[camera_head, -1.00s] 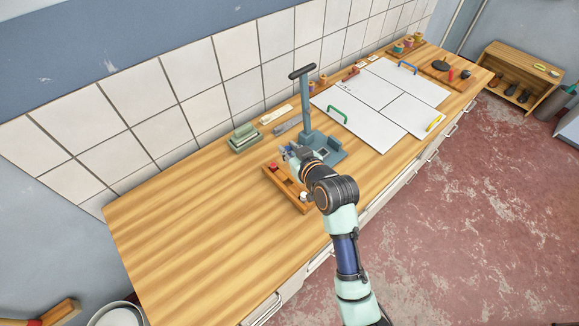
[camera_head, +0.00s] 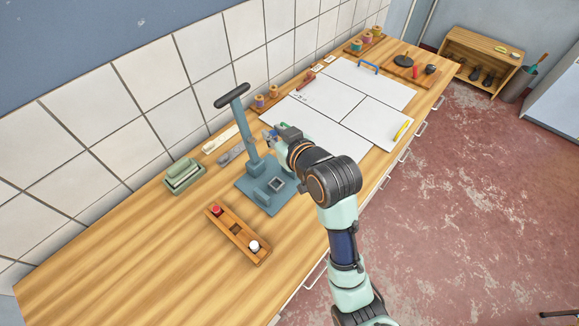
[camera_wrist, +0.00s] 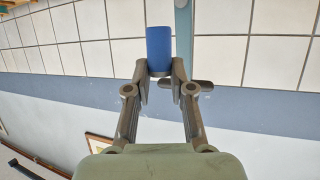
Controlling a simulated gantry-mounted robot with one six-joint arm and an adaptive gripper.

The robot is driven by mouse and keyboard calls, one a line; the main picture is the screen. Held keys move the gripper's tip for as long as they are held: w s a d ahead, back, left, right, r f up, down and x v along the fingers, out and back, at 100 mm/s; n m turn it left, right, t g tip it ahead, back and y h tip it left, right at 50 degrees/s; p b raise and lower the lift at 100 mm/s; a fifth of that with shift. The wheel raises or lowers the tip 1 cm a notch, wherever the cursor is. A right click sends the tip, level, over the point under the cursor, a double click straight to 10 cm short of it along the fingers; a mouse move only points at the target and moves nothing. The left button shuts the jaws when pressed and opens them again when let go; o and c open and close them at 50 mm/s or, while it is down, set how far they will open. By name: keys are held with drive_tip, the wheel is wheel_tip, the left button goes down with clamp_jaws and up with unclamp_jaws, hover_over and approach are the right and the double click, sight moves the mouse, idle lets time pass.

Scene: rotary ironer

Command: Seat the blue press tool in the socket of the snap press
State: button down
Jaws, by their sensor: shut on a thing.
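The blue press tool (camera_wrist: 159,48) is a plain blue cylinder gripped between my fingertips in the wrist view. My gripper (camera_wrist: 160,72) is shut on it, raised above the bench. In the head view my gripper (camera_head: 272,138) is beside the column of the snap press, on its right, and the tool is mostly hidden. The snap press (camera_head: 252,185) is grey-blue, with a tilted column and a dark handle (camera_head: 232,95). Its square socket (camera_head: 276,184) is in view on the base, in front of the column, and looks empty. The column top (camera_wrist: 184,20) shows behind the tool in the wrist view.
A wooden tray (camera_head: 248,247) with a red-topped piece (camera_head: 216,209), an empty middle slot and a white-topped piece (camera_head: 254,246) lies in front of the press. White panels (camera_head: 340,110) lie to the right. The left bench is clear.

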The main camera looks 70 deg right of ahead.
drive_tip(key=shift+d, duration=0.1)
drive_tip(key=shift+f, duration=0.25)
drive_tip(key=b, duration=0.1)
hover_over(278, 181)
drive_tip(key=a, duration=0.2)
drive_tip(key=f, duration=1.5)
drive_tip(key=shift+s+a, duration=0.15)
drive_tip(key=shift+s, duration=0.25)
drive_tip(key=shift+f, duration=2.3)
drive_tip(key=shift+f+b, duration=0.1)
drive_tip(key=shift+b, duration=0.2)
drive_tip(key=shift+f, duration=0.15)
drive_tip(key=c, duration=1)
unclamp_jaws()
